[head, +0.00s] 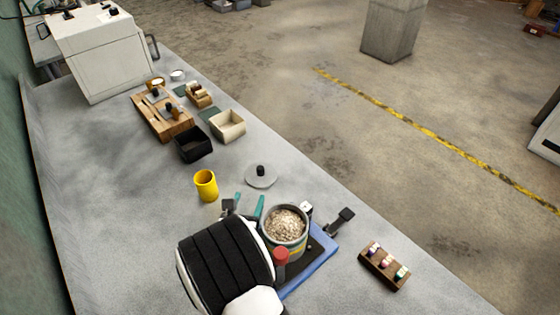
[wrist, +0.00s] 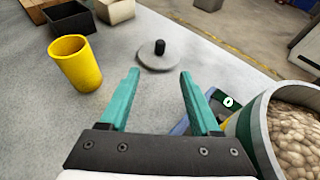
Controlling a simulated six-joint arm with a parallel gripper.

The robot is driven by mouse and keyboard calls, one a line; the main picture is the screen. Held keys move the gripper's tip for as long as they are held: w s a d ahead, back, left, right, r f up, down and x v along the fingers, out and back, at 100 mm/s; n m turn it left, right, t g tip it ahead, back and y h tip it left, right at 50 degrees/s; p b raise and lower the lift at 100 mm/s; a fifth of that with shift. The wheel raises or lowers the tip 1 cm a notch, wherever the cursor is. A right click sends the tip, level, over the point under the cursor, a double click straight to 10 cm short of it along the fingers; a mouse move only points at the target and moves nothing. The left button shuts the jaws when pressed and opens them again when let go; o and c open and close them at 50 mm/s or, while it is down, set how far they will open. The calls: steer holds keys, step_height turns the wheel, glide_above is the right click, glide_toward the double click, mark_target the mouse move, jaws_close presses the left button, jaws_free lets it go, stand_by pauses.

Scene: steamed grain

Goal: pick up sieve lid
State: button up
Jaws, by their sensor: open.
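The sieve lid (head: 261,176) is a flat grey disc with a black knob, lying on the table beyond my gripper. In the wrist view the lid (wrist: 158,56) lies ahead of the fingertips, with its knob upright. My gripper (head: 250,201) has teal fingers, and in the wrist view the gripper (wrist: 160,75) is open with nothing between its fingers. The fingertips are apart from the lid. A round container filled with grain (head: 285,226) stands just right of my gripper; it is cut off at the right in the wrist view (wrist: 292,130).
A yellow cup (head: 205,186) stands left of the lid. The grain container is on a blue-edged platform (head: 318,262) with black clamps. Black (head: 194,145) and cream (head: 228,126) boxes stand farther back. A wooden rack of small bottles (head: 384,267) is at right.

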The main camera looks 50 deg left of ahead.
mark_target(260, 173)
steer(key=x, duration=1.5)
steer(key=shift+w+f, duration=0.1)
steer(key=shift+f, duration=0.2)
jaws_close()
